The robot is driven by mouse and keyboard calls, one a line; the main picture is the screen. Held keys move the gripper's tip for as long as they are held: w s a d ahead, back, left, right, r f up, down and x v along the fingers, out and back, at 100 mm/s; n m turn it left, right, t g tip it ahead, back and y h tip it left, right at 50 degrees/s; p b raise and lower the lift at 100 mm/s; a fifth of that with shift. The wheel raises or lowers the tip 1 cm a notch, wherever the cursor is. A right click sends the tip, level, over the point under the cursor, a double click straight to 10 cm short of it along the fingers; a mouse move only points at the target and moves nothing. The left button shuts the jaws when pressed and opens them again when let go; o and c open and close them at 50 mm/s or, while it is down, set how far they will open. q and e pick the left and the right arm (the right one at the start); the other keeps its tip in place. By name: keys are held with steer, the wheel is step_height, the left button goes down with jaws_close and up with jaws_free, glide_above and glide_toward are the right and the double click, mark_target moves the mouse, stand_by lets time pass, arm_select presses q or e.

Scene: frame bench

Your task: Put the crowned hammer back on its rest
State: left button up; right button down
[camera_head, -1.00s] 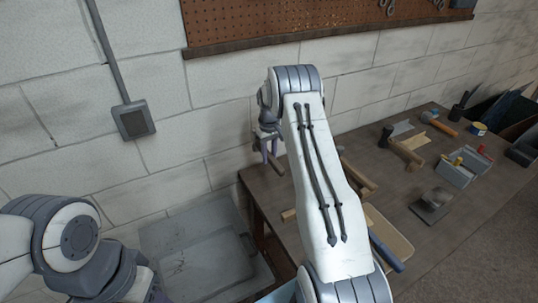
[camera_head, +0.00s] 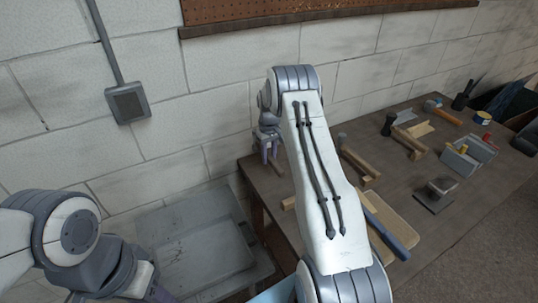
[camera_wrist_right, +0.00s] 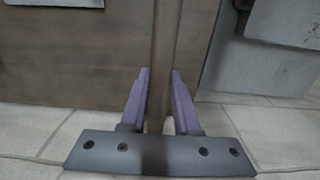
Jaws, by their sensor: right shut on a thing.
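My right gripper (camera_head: 270,152) points down over the bench's far left corner, next to the wall. In the right wrist view its purple fingers (camera_wrist_right: 158,105) are shut on a brown wooden handle (camera_wrist_right: 166,45). A short end of this handle (camera_head: 278,168) shows in the head view. The held tool's head is not visible, so I cannot tell if it is the crowned hammer. A wooden block (camera_head: 289,202), perhaps part of a rest, shows left of my right arm, which hides the bench behind it.
A grey tray (camera_head: 190,262) stands below, left of the bench.

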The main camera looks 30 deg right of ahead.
steer(key=shift+f+b, duration=0.95)
steer(key=shift+f, duration=0.55)
stand_by(0.4)
steer(key=c, duration=0.6)
jaws_free()
steer(key=shift+o, duration=0.2)
step_height(320, 180, up, 10)
steer(key=b, duration=0.3)
steer(key=shift+f, duration=0.15)
steer(key=shift+r, duration=0.4)
